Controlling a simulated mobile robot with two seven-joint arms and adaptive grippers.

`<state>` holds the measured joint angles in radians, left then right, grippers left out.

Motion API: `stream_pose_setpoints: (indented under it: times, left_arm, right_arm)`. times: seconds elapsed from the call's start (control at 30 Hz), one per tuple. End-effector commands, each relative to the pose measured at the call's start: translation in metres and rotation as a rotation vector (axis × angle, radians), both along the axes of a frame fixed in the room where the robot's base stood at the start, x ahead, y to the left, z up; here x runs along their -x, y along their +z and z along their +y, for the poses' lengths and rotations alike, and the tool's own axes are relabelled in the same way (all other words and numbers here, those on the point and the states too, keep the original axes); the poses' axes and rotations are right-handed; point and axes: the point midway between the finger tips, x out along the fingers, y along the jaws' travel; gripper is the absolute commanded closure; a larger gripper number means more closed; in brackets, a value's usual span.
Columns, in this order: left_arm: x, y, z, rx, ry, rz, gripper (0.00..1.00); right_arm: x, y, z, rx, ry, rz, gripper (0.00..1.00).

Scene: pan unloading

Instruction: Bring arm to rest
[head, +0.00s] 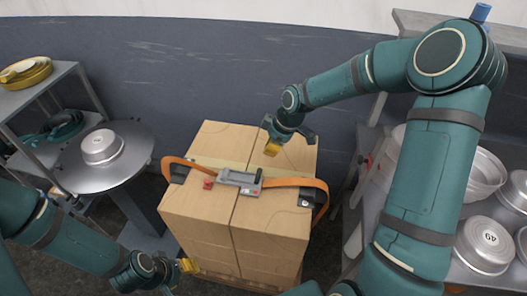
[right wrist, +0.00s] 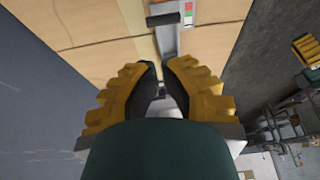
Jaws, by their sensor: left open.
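My right arm reaches in from the right in the head view, its elbow high. My right gripper (head: 271,149), with yellow fingertips, points down above the back right of the stacked cartons (head: 204,214). In the right wrist view the two yellow fingers (right wrist: 160,85) stand apart with a gap between them and nothing held, so it is open. My left gripper (head: 188,265) is low at the front left, beside the cartons' front left corner. It is open and I see nothing in it. An orange strap (head: 308,183) with a grey strapping tool (head: 240,180) lies across the cartons.
A metal pan (head: 101,147) sits upside down on a round table (head: 130,168) at left, beside a grey shelf (head: 38,97) with yellow items. Metal pans (head: 484,243) and clear bowls (head: 484,172) fill the right shelf near my right arm. A dark wall (head: 210,65) stands behind.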

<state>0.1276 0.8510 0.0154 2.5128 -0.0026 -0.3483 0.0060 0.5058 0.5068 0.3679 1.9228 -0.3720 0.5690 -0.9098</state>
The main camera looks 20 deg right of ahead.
Motion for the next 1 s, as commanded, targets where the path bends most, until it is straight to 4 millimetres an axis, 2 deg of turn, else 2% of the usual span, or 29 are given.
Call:
stream_pose_setpoints:
  times: [0.13, 0.3, 0.37, 0.47, 0.57, 0.7, 0.8, 0.9, 1.0]
  left_arm:
    - [0.001, 0.002, 0.0, 0.0, -0.001, 0.002, 0.52]
    - [0.001, 0.002, 0.0, 0.0, -0.001, 0.002, 0.52]
    - [0.001, 0.002, 0.0, 0.0, -0.001, 0.002, 0.52]
    - [0.001, 0.002, 0.0, 0.0, -0.001, 0.002, 0.52]
    - [0.001, 0.002, 0.0, 0.0, -0.001, 0.002, 0.52]
    - [0.001, 0.002, 0.0, 0.0, -0.001, 0.002, 0.52]
    - [0.001, 0.002, 0.0, 0.0, -0.001, 0.002, 0.52]
    - [0.001, 0.002, 0.0, 0.0, 0.0, 0.001, 0.52]
    - [0.001, 0.002, 0.0, 0.0, 0.0, 0.001, 0.52]
  right_arm:
    - [0.003, 0.007, -0.004, 0.0, 0.001, 0.0, 1.0]
    - [0.004, 0.006, -0.002, -0.005, -0.002, 0.004, 1.0]
    - [0.007, -0.001, 0.005, -0.02, -0.02, 0.013, 1.0]
    - [0.019, -0.025, 0.031, -0.074, -0.098, 0.05, 1.0]
    - [0.044, -0.063, 0.071, -0.152, -0.247, 0.125, 1.0]
    - [0.1, -0.115, 0.121, -0.234, -0.535, 0.26, 1.0]
    - [0.142, -0.141, 0.139, -0.248, -0.733, 0.338, 1.0]
    - [0.173, -0.157, 0.145, -0.242, -0.89, 0.382, 1.0]
    - [0.192, -0.164, 0.146, -0.233, -0.989, 0.4, 1.0]
